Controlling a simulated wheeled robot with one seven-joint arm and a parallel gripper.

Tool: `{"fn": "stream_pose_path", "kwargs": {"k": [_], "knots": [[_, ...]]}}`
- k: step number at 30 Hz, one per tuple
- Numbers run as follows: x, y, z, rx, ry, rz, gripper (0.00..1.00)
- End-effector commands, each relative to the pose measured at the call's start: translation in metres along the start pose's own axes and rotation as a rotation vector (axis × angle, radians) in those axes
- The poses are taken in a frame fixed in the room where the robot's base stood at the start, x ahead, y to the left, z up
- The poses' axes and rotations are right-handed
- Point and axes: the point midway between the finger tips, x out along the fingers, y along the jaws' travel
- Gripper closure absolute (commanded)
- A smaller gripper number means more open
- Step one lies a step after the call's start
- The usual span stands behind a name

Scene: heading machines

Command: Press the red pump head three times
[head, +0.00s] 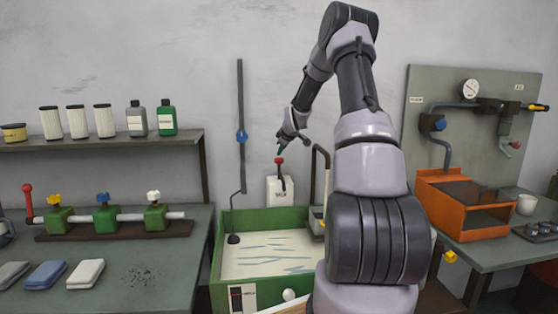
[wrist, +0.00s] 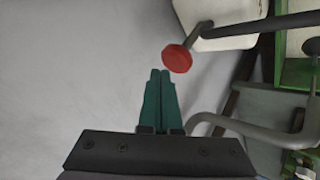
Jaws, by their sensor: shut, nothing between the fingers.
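The red pump head (head: 279,160) tops a white pump bottle (head: 281,190) behind the green tank, against the wall. In the wrist view the red pump head (wrist: 177,58) shows as a red disc, with the white bottle (wrist: 225,12) partly cut off at the top. My gripper (head: 283,149) is just above the pump head in the head view. In the wrist view its green fingers (wrist: 160,73) are together and empty, their tips close to the red disc. I cannot tell whether they touch it.
A green tank (head: 262,222) with pale liquid stands below. A grey bent pipe (head: 318,165) rises right of the bottle, near my arm. An orange bin (head: 468,210) is at right.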

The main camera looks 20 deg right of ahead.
Motion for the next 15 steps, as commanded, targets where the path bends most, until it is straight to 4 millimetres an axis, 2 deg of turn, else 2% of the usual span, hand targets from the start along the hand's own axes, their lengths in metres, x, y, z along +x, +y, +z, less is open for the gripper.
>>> {"fn": "stream_pose_path", "kwargs": {"k": [11,15], "knots": [[-0.0026,0.0024,-0.0023,0.000,0.001,0.002,1.00],[-0.0103,0.0086,-0.0082,0.000,0.003,0.003,1.00]]}}
